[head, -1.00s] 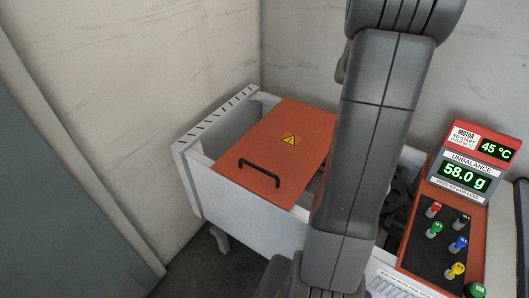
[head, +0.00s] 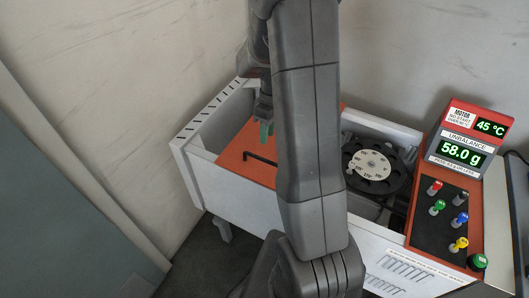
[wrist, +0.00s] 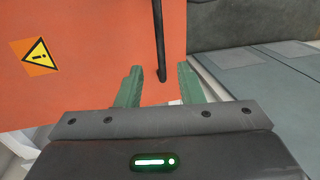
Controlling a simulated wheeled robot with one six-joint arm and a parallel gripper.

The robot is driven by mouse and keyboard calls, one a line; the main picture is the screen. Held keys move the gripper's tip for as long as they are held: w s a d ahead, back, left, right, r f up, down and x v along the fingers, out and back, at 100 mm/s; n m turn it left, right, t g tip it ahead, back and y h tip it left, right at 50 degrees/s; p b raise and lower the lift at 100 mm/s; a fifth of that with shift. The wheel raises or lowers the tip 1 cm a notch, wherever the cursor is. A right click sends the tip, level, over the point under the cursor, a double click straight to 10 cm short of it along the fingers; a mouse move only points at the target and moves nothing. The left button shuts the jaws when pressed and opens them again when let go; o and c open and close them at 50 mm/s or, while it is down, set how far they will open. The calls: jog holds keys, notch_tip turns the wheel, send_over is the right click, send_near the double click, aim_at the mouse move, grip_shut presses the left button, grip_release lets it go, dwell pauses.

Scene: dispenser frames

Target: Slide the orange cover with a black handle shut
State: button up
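The orange cover (head: 235,159) lies over the left-middle part of the white machine's trough, partly hidden by my arm. Its black handle (head: 260,160) shows only at its left end in the head view. In the wrist view the black handle (wrist: 159,40) runs down the orange cover (wrist: 90,85), its near end between my fingertips in the picture. My gripper (wrist: 160,82) has two green fingers spread apart, with nothing held. In the head view my gripper (head: 266,130) is pointing down above the cover near the handle. I cannot tell if it touches.
Right of the cover, the opening shows a black wheel (head: 376,170) with a pale dial. A control panel (head: 437,215) with coloured knobs and two displays stands at right. The trough's left end (head: 222,122) is uncovered. Walls stand behind and left.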

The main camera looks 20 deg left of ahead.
aim_at(264, 159)
jog(key=f, duration=0.3)
jog(key=s+f, duration=0.1)
jog(key=f, duration=0.2)
jog(key=f+p, duration=0.1)
jog(key=f, duration=0.1)
jog(key=shift+s+f, duration=0.4)
grip_shut()
